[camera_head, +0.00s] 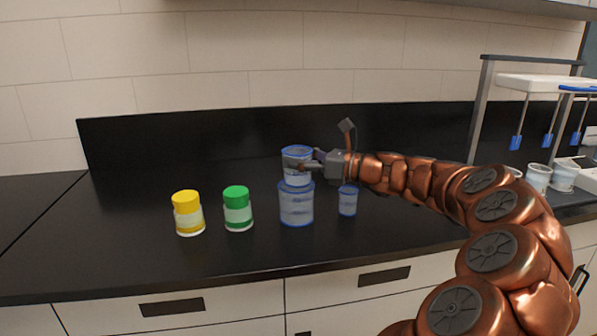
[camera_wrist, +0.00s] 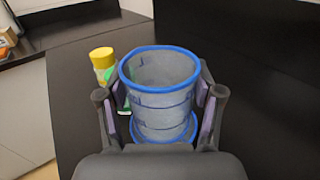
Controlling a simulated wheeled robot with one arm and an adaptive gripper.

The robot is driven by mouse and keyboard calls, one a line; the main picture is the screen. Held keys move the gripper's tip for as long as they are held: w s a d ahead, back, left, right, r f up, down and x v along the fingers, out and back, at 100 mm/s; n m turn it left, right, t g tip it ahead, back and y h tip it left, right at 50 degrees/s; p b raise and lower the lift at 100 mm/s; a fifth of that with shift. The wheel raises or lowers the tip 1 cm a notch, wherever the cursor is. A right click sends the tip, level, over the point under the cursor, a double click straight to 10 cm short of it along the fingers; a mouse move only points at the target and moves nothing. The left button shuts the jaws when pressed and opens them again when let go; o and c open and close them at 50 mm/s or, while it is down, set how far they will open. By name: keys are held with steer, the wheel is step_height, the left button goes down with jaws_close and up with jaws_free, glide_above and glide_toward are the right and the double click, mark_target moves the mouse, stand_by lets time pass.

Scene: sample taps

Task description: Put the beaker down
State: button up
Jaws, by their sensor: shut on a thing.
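A clear beaker with a blue rim (camera_head: 297,168) is held by my gripper (camera_head: 308,166) over the black counter. In the wrist view the same beaker (camera_wrist: 160,85) sits upright between the two fingers of my gripper (camera_wrist: 160,110), which are shut on its sides. A larger clear beaker with blue edges (camera_head: 296,207) stands on the counter right below the held one. I cannot tell whether the two touch. In the wrist view a blue rim (camera_wrist: 163,136) shows beneath the held beaker.
A yellow-capped jar (camera_head: 188,213) and a green-capped jar (camera_head: 237,209) stand left of the large beaker. A small blue-edged beaker (camera_head: 348,201) stands to its right. The black counter (camera_head: 110,215) is clear at the far left. A rack with several blue-tipped rods (camera_head: 545,85) stands at the right.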

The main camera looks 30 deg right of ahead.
mark_target(298, 172)
steer(key=shift+w+f, duration=0.3)
steer(key=shift+f, duration=0.05)
steer(key=shift+f+b, duration=0.3)
steer(key=shift+f, duration=1.1)
steer(key=shift+s+a+f, duration=0.1)
steer(key=shift+f, duration=0.55)
steer(key=o, duration=1)
steer(key=shift+r, duration=0.5)
steer(key=v, duration=1.2)
